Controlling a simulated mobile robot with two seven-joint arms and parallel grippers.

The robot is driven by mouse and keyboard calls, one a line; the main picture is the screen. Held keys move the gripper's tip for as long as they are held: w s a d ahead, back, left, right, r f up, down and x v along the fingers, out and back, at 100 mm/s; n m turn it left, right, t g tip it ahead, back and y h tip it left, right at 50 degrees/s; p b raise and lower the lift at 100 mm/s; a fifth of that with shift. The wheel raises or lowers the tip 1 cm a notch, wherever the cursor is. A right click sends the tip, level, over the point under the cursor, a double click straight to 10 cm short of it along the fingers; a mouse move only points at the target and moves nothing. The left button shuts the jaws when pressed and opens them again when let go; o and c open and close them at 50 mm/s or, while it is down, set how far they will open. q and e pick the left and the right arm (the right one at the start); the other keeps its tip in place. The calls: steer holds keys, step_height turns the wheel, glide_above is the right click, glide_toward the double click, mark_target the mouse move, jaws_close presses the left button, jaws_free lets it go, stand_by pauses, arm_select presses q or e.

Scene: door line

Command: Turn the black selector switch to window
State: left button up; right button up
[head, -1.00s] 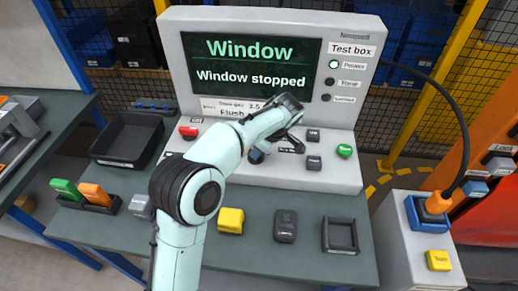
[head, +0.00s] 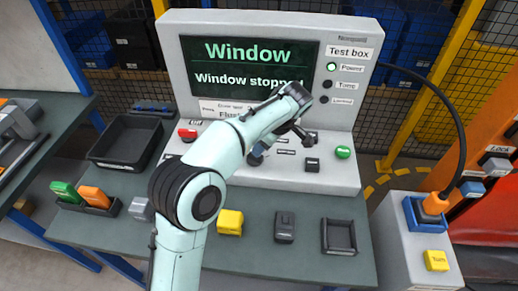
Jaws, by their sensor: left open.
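The test box (head: 345,175) stands on the bench with a sloping control panel. Its screen (head: 225,62) reads "Window" and "Window stopped". A dark knob (head: 257,157), apparently the selector switch, shows only partly beside my left forearm; its pointing direction cannot be read. My left gripper (head: 296,134) is open and empty above the panel, right of this knob and close to a black button (head: 312,138). My left arm hides part of the panel and its labels. My right gripper is out of view.
A red button (head: 187,133) is at the panel's left and a green one (head: 343,152) at its right. Another black button (head: 312,165) sits near the front. On the bench are a black tray (head: 125,138), a yellow block (head: 229,222) and a dark grey device (head: 284,227).

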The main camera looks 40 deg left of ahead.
arm_select(q)
steer(key=p+v, duration=0.1)
steer(key=v, duration=0.7)
steer(key=shift+r, duration=0.2)
steer(key=shift+d+f, duration=0.1)
